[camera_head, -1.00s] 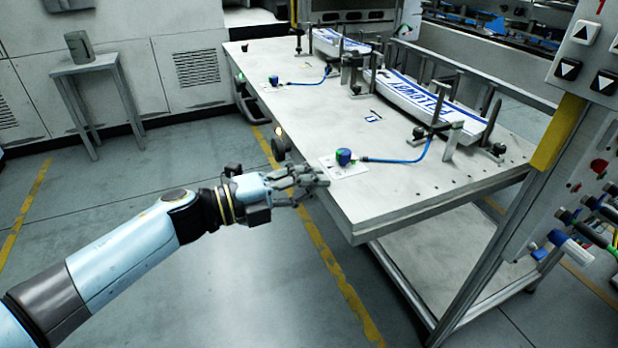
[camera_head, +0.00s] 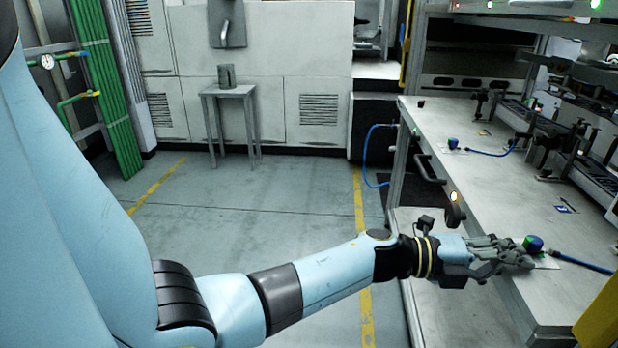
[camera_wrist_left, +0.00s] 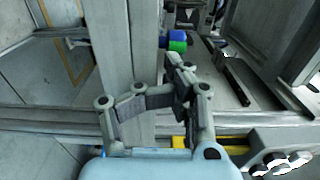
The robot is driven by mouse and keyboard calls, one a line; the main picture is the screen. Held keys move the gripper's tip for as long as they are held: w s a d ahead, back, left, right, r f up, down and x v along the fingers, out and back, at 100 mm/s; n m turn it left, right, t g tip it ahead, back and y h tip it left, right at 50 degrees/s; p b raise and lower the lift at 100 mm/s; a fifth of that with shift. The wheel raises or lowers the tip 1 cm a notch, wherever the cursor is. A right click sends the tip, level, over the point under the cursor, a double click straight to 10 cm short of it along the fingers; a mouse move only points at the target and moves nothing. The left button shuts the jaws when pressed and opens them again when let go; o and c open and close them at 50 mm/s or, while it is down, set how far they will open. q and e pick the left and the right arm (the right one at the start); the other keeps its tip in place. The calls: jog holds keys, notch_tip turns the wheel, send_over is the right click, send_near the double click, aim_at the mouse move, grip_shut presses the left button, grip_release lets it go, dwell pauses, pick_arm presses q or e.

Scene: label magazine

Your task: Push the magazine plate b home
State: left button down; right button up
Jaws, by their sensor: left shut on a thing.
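My left gripper (camera_head: 510,256) is at the near left edge of the workbench, beside a blue and green knob (camera_head: 533,243). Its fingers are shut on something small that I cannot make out. In the left wrist view my left gripper (camera_wrist_left: 160,95) has its fingers in the foreground, and the knob (camera_wrist_left: 177,41) shows just beyond them. A label magazine with dark rails and posts (camera_head: 592,172) stands on the bench at the right edge of the head view, partly cut off. I cannot tell which part is magazine plate b. My right gripper is not in view.
A second knob (camera_head: 453,143) stands farther back. A dark handle (camera_head: 425,165) juts from the bench side.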

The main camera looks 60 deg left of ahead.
aim_at(585, 264)
pick_arm(q)
jog(key=b+x, duration=0.2)
jog(key=x, duration=1)
jog(key=shift+f+b, duration=0.1)
jog(key=shift+b, duration=0.3)
jog(key=shift+w+d, duration=0.35)
jog(key=shift+w, duration=0.1)
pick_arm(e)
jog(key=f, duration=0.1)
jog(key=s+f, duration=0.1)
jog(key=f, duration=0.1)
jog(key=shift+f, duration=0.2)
